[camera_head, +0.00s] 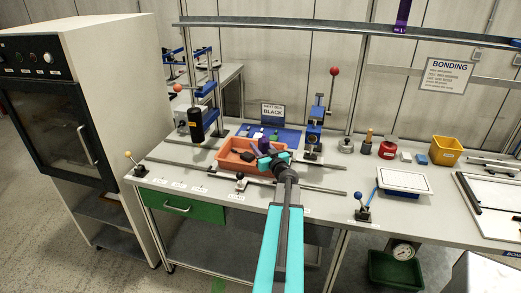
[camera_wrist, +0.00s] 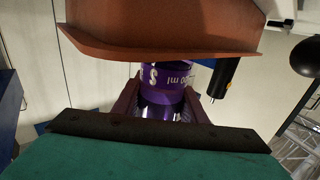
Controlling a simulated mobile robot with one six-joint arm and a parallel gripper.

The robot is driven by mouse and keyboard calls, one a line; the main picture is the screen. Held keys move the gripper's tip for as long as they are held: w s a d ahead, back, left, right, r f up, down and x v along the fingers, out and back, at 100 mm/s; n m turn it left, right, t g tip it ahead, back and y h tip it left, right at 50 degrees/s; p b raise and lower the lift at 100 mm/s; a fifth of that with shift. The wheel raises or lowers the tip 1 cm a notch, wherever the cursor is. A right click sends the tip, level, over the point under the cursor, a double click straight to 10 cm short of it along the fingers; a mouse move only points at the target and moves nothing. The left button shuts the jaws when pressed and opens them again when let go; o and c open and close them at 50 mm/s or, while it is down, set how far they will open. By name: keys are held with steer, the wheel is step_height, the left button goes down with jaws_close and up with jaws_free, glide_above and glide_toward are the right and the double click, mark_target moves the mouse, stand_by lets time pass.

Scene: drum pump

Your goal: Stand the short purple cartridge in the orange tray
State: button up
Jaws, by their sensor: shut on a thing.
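The short purple cartridge (camera_wrist: 165,80) is between my gripper's fingers in the wrist view, with white lettering on its side. My gripper (camera_wrist: 160,108) is shut on it. In the head view, my gripper (camera_head: 270,158) is over the right part of the orange tray (camera_head: 228,164), and a bit of the purple cartridge (camera_head: 263,144) shows just beyond it. The orange tray's rim (camera_wrist: 150,52) crosses the top of the wrist view and hides the cartridge's far end. I cannot tell whether the cartridge touches the tray floor.
A dark object lies in the tray beside my gripper. A black cylinder (camera_head: 196,125) stands in a blue press on the left. A second blue press (camera_head: 314,130) with a red knob stands behind right. A sign and blue mat (camera_head: 290,136) are behind. A lever (camera_head: 240,183) stands in front of the tray.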

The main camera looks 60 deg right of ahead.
steer(key=shift+f, duration=0.6)
stand_by(0.3)
steer(key=o, duration=1.2)
steer(key=shift+c, duration=0.2)
steer(key=shift+s+a+r, duration=0.1)
steer(key=shift+r, duration=0.55)
steer(key=b+v, duration=0.2)
steer(key=v, duration=1)
